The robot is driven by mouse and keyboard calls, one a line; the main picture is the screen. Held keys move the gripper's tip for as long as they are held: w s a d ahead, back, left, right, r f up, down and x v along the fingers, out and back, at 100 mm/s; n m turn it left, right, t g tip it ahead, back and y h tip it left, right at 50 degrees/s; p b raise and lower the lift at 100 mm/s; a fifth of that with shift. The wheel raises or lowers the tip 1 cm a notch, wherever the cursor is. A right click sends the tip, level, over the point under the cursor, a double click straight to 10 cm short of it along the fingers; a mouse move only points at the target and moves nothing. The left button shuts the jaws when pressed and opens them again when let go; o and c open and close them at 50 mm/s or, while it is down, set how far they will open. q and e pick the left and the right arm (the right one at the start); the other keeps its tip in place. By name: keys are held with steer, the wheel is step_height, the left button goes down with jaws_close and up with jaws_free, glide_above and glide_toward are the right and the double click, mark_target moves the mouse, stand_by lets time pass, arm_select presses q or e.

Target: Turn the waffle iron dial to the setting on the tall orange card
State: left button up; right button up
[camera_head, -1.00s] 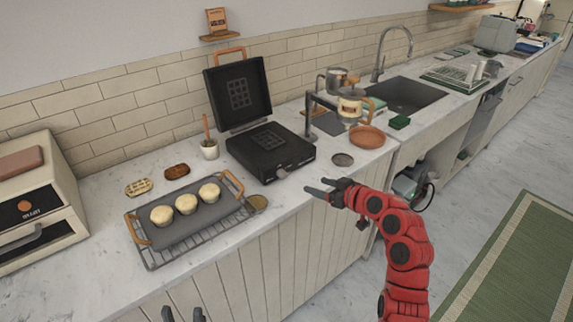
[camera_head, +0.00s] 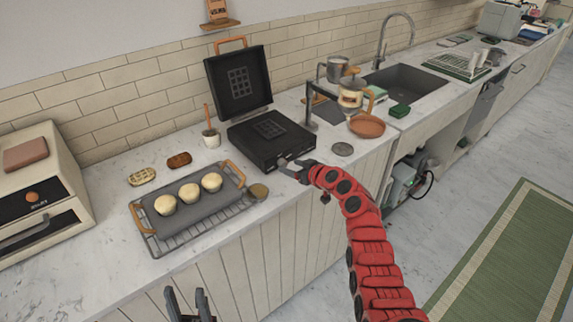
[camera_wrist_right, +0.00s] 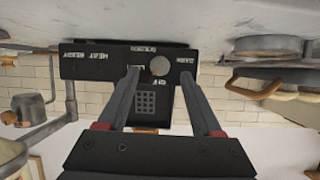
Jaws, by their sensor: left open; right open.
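The black waffle iron (camera_head: 262,148) stands open on the counter, its lid (camera_head: 238,82) raised. Its round grey dial (camera_wrist_right: 160,66) shows on the front panel in the right wrist view, upside down, with pale labels around it. My right gripper (camera_head: 288,164) is open at the iron's front; in the right wrist view (camera_wrist_right: 160,74) its fingers lie on either side of the dial. I cannot tell whether they touch it or which setting it points to. The orange card (camera_head: 217,10) stands on a wall shelf, its top cut off and text unreadable. My left gripper (camera_head: 188,302) is open and empty at the bottom edge.
A tray (camera_head: 205,208) with several pale rounds sits on a wire rack left of the iron. A small white pot (camera_head: 211,139) stands beside the iron.

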mark_target(285, 164)
steer(key=shift+b+x, duration=0.65)
steer(key=shift+x, duration=1.1)
jaws_close()
